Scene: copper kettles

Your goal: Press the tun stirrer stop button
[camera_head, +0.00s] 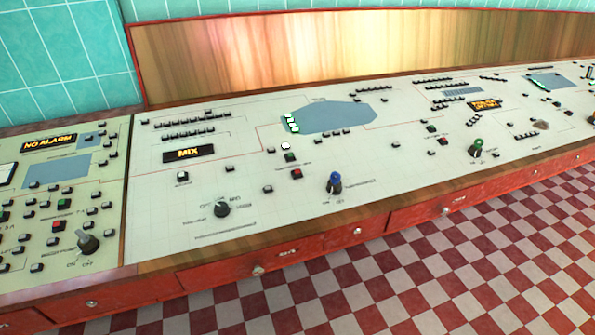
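A long pale control panel (330,155) runs across the view. On its middle section, a green button (290,157) sits just above a red button (297,173). Small lettering lies between the two, too small to read for sure. Other red buttons show at the left section (45,204) and at the right (443,141). I cannot tell from the lettering which one is the tun stirrer stop button. My gripper is not in view.
A blue-topped knob (334,183), a black knob (222,209) and a green-topped knob (476,147) stand up from the panel. A MIX display (188,153) is at the left. Red drawers (330,240) run below the wooden front edge. The checkered floor (450,250) in front is clear.

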